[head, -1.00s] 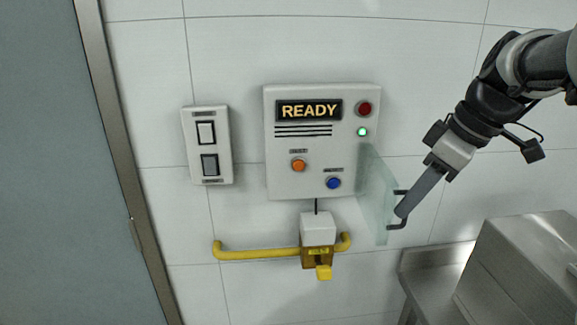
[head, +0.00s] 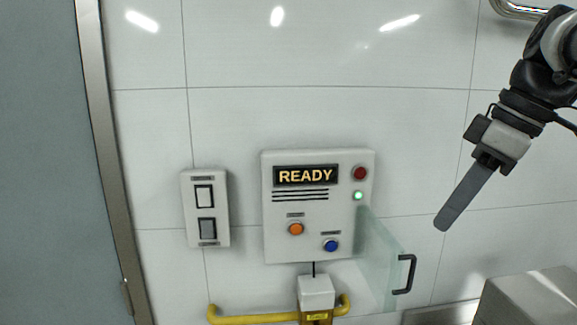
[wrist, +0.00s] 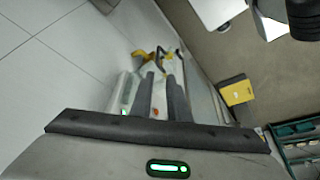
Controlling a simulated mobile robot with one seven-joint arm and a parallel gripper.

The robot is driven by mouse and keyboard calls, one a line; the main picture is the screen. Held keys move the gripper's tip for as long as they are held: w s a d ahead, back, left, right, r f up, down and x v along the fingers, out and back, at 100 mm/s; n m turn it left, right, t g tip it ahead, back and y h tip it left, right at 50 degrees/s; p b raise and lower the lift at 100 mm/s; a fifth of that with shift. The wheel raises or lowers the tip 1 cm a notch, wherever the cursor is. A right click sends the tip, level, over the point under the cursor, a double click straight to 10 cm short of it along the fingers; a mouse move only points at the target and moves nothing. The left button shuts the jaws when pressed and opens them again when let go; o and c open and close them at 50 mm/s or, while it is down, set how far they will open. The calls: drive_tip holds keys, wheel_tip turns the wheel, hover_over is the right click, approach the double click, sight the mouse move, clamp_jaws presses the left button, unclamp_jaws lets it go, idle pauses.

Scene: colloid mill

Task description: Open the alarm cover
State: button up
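The alarm cover (head: 378,258) is a clear, greenish pane with a black handle (head: 405,274). In the head view it stands swung out from the lower right of the white control panel (head: 318,207). The orange button (head: 296,229) and blue button (head: 331,245) are uncovered. My gripper (head: 441,224) is up and to the right of the handle, clear of it and touching nothing. In the wrist view my gripper (wrist: 160,88) shows two dark fingers with a gap between them, and nothing is held. The cover is hard to make out there.
A white switch box (head: 206,208) is on the wall left of the panel. A yellow rail (head: 250,318) runs below. A grey door (head: 40,160) is at far left, and a metal housing (head: 525,300) is at lower right. The wall above the panel is clear.

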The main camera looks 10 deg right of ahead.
drive_tip(key=shift+p+v, duration=0.3)
drive_tip(key=shift+v, duration=1.95)
drive_tip(key=s+a+f+m+t+h+p, duration=0.2)
drive_tip(key=a+f+m, duration=0.6)
drive_tip(key=a+f, duration=0.9)
drive_tip(key=s+a+p, duration=0.1)
drive_tip(key=s+a, duration=0.1)
drive_tip(key=a, duration=0.1)
drive_tip(key=shift+h, duration=0.4)
